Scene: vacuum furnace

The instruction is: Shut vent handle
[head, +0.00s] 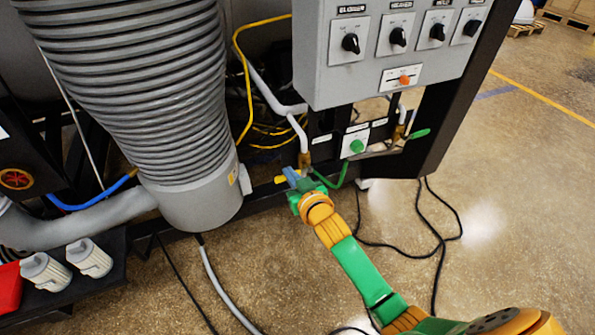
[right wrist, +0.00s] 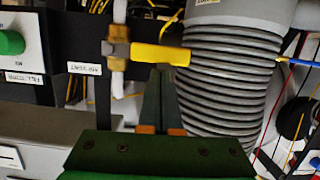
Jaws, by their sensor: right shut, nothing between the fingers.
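The vent handle (right wrist: 160,55) is a yellow lever on a brass valve (right wrist: 118,52) in a vertical pipe. In the right wrist view it points right, crosswise to the pipe. A small white label (right wrist: 84,68), upside down in this view, is beside it. In the head view the yellow handle tip (head: 280,180) shows just left of my right gripper (head: 291,178), which hides much of the valve. My right gripper is shut and empty. Its fingertips (right wrist: 162,72) appear just below the handle in the wrist view; I cannot tell if they touch it. My left gripper is out of view.
A grey control box (head: 345,80) with several black knobs hangs above the valve. A green button (head: 357,146) and a green-handled valve (head: 420,133) are to the right. A ribbed grey duct (head: 150,90) stands left. Open floor with cables (head: 440,240) lies at the right.

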